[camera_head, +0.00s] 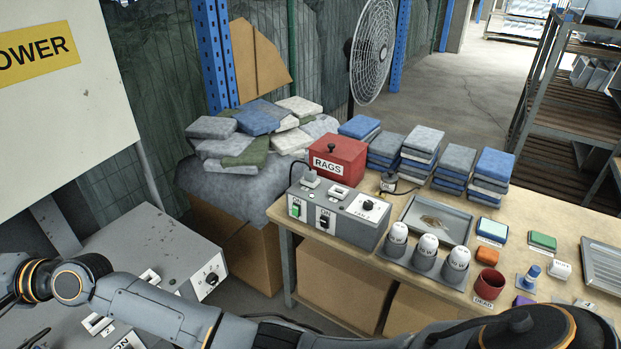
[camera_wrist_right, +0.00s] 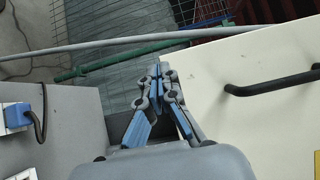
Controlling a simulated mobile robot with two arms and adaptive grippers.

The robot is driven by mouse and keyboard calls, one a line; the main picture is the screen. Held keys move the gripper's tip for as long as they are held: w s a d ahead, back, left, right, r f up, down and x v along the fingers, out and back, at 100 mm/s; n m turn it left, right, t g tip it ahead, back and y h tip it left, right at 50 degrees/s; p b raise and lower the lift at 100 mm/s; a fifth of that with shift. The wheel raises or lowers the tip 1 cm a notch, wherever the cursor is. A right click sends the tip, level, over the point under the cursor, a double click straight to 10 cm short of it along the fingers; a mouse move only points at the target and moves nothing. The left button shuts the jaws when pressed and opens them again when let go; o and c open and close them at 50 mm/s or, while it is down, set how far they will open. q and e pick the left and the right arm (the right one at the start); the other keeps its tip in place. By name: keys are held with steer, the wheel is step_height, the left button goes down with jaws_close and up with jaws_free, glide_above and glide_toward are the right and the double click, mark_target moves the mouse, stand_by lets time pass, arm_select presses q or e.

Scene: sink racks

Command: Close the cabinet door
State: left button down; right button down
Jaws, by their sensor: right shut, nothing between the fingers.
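The cabinet door is a white panel with a yellow "POWER" label, at the upper left of the head view (camera_head: 75,115). In the right wrist view the white door (camera_wrist_right: 245,120) fills the right side and carries a black bar handle (camera_wrist_right: 272,84). It stands at an angle to a grey surface on the left. My right gripper (camera_wrist_right: 159,72) is shut and empty, its fingertips close to the door's left edge. I cannot tell whether they touch it. Neither gripper shows in the head view, where dark arm links of mine cross the bottom.
A grey control box (camera_head: 140,245) stands below the door. To the right, a workbench (camera_head: 395,270) holds a red RAGS box (camera_head: 337,160), cloth stacks and several labelled containers. A cloth pile (camera_head: 250,130) and a fan (camera_head: 372,50) stand behind. Open floor (camera_head: 450,95) lies further back.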

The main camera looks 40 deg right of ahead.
steer(key=shift+w+a+b, duration=0.35)
steer(key=shift+w+a, duration=0.35)
steer(key=shift+w, duration=0.25)
steer(key=shift+d, duration=0.1)
